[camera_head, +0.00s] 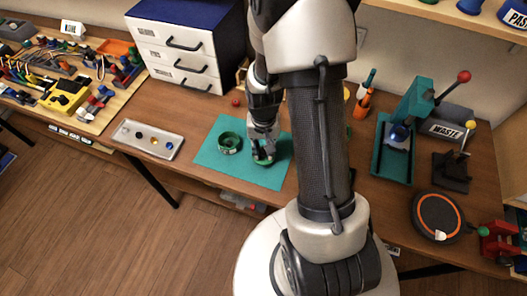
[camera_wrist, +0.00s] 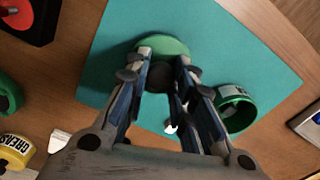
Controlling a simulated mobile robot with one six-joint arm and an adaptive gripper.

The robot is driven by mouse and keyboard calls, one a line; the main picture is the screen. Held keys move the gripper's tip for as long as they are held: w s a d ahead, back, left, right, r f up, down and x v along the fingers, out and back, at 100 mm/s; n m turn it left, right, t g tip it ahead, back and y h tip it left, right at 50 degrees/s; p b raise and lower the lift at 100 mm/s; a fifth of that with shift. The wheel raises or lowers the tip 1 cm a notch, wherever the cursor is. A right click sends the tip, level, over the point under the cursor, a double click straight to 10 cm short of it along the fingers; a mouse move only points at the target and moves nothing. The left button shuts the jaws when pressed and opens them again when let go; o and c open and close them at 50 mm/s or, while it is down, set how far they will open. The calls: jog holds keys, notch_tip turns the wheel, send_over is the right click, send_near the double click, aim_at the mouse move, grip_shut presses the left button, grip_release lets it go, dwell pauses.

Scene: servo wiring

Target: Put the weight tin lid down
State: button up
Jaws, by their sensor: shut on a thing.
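The weight tin lid, a green disc (camera_wrist: 172,46), is between the fingers of my gripper (camera_wrist: 160,72) in the wrist view. A grey round part shows between the fingers below the green rim. In the head view the gripper (camera_head: 263,154) is low over the teal mat (camera_head: 222,168), with the green lid (camera_head: 263,161) at its tips. I cannot tell whether the lid touches the mat. A green open tin (camera_head: 230,143) stands on the mat to the left of the gripper; it also shows at the right in the wrist view (camera_wrist: 235,108).
A metal tray (camera_head: 147,139) with small round pieces lies left of the mat. White drawers (camera_head: 180,55) stand behind. A teal press (camera_head: 400,135) and a round black-and-orange pad (camera_head: 438,215) are to the right. The mat's front part is clear.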

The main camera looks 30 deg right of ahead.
jog(key=shift+f, duration=0.7)
jog(key=shift+f, duration=0.1)
jog(key=o, duration=1)
notch_tip(320, 180, up, 13)
jog(key=p, duration=0.4)
notch_tip(320, 180, up, 13)
jog(key=n+t, duration=0.2)
jog(key=n, duration=0.1)
send_over(263, 150)
jog(key=s+a, duration=0.4)
jog(key=a, duration=0.2)
jog(key=s+a+r+n+t, duration=0.1)
jog(key=s+r, duration=0.1)
jog(key=s, duration=0.1)
jog(key=s+a+r+n, duration=0.1)
jog(key=s+a+r, duration=0.1)
jog(key=s+r, duration=0.1)
jog(key=s+a+r+n+t, duration=0.1)
jog(key=s+r, duration=0.1)
jog(key=s, duration=0.1)
jog(key=shift+s+a+r+n+t, duration=0.3)
jog(key=shift+s+a+n, duration=0.05)
jog(key=shift+s+n, duration=0.05)
